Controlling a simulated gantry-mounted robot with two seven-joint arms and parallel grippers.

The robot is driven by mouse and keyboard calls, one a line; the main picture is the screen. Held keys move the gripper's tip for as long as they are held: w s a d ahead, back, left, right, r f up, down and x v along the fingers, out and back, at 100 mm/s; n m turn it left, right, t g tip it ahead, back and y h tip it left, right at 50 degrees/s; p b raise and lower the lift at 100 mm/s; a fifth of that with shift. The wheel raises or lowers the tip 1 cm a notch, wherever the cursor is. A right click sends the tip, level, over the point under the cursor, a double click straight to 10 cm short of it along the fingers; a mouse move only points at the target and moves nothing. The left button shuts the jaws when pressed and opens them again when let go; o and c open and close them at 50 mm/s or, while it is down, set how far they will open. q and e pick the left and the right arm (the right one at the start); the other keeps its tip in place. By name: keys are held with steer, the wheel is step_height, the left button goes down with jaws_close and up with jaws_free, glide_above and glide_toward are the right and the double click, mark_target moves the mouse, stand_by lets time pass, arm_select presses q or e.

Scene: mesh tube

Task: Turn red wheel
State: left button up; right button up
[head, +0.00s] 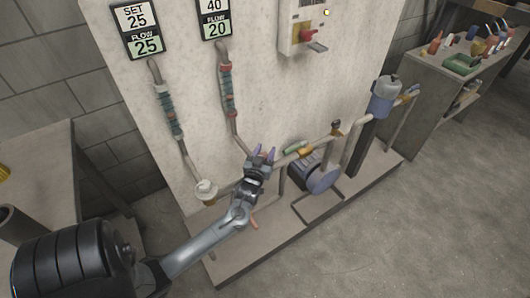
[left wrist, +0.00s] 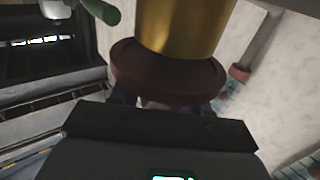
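The dark red wheel (left wrist: 165,75) shows as a thick round disc in the left wrist view, under a brass-coloured cylinder (left wrist: 185,25). I cannot make it out in the head view, where my gripper covers that part of the pipework. My left gripper (head: 261,153) is at the pipe, with its two purple-tipped fingers apart. In the left wrist view the fingers (left wrist: 167,101) are partly hidden by the wheel's rim, one towards each side of it. I cannot tell whether they touch it. My right gripper is out of view.
A pipe with a green lever (head: 294,147) runs right to a blue-grey cylinder (head: 383,97). A blue pump (head: 322,178) sits below it. A switch box with a red knob (head: 305,36) and two flow displays (head: 140,30) are on the panel. Open floor lies at right.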

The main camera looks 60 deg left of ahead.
arm_select(q)
steer(key=c, duration=0.4)
